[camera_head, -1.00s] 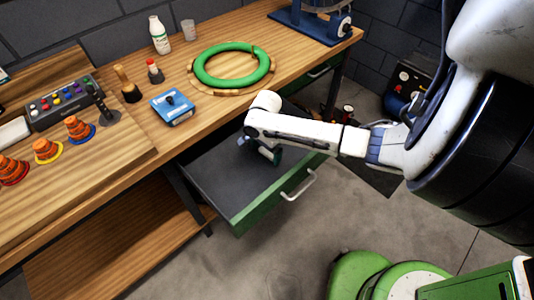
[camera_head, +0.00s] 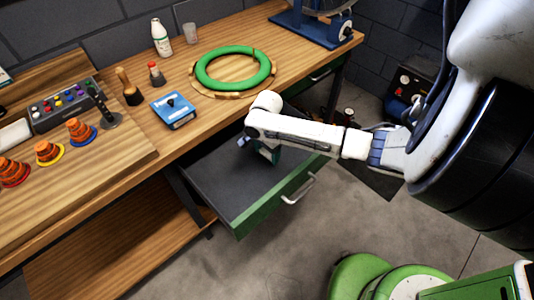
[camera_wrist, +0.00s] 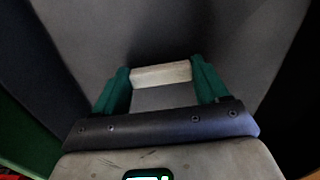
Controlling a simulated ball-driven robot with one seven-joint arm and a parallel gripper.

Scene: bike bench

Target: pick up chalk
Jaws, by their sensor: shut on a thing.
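The chalk (camera_wrist: 161,74) is a short pale stick in the wrist view. It lies crosswise between the two green fingers of my gripper (camera_wrist: 161,80), its ends against them. My gripper is shut on it. In the head view my gripper (camera_head: 268,155) is low inside the open drawer (camera_head: 222,187), partly hidden by my arm, and the chalk cannot be made out there. The dark grey drawer floor shows behind the chalk in the wrist view; I cannot tell whether the chalk touches it.
The drawer has a green front with a pale handle (camera_head: 298,188). Above it, the wooden bench (camera_head: 130,190) holds a blue box (camera_head: 173,110), a green ring (camera_head: 234,67), a white bottle (camera_head: 160,37) and a control box (camera_head: 62,108). Open floor lies in front of the drawer.

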